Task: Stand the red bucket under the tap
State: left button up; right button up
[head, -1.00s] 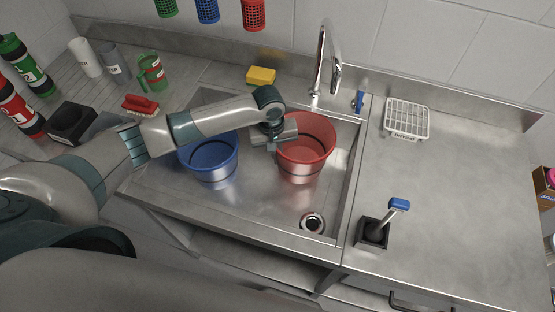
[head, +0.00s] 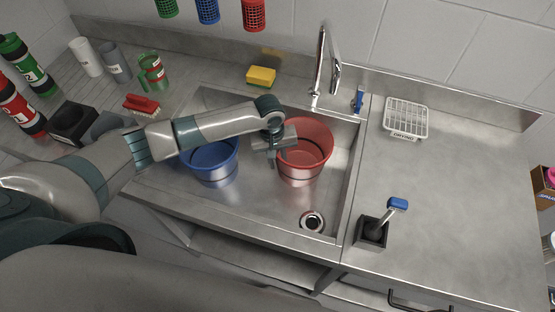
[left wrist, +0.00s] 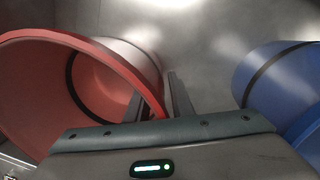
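The red bucket (head: 302,165) is upright in the sink, right of the blue bucket (head: 210,168) and just left of and in front of the tap (head: 320,65). Whether its bottom rests on the sink floor is hard to tell. My left gripper (head: 277,158) is at its left rim. In the left wrist view, the fingers (left wrist: 160,100) straddle the wall of the red bucket (left wrist: 130,65), one inside and one outside, close against it. The blue bucket (left wrist: 275,85) is apart on the right there. My right gripper is not in view.
The sink drain (head: 312,222) is clear in front of the red bucket. A yellow sponge (head: 261,75) lies behind the sink. Right of it stand a white drying rack (head: 406,118) and a dark holder (head: 372,232) with a blue-handled brush (head: 397,205).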

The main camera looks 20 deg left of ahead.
pick_arm(q)
jog(key=shift+r, duration=0.2)
notch_tip(320, 180, up, 12)
jog(key=a+b, duration=0.1)
jog(key=b, duration=0.1)
jog(key=shift+s, duration=0.25)
